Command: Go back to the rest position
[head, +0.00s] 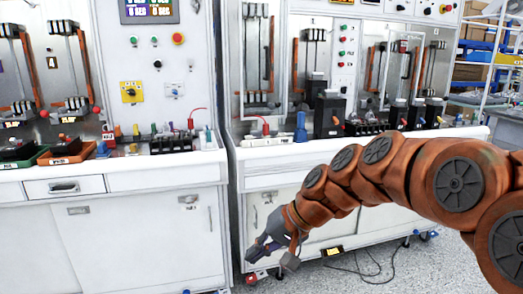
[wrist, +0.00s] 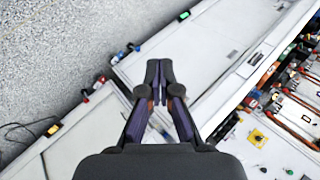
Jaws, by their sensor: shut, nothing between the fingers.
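My gripper (head: 262,252) hangs low at the end of my orange-brown arm in the head view, in front of the white cabinet doors and below the bench tops. It points down and to the left. In the wrist view my gripper (wrist: 159,68) shows its two dark fingers with the tips together and nothing between them. It is clear of the bench equipment.
Two white test benches, a left bench (head: 110,180) and a right bench (head: 300,152), carry breakers, knobs and terminals. A red emergency button (head: 178,38) is on the left panel. A black cable (head: 375,270) lies on the speckled floor near the right bench.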

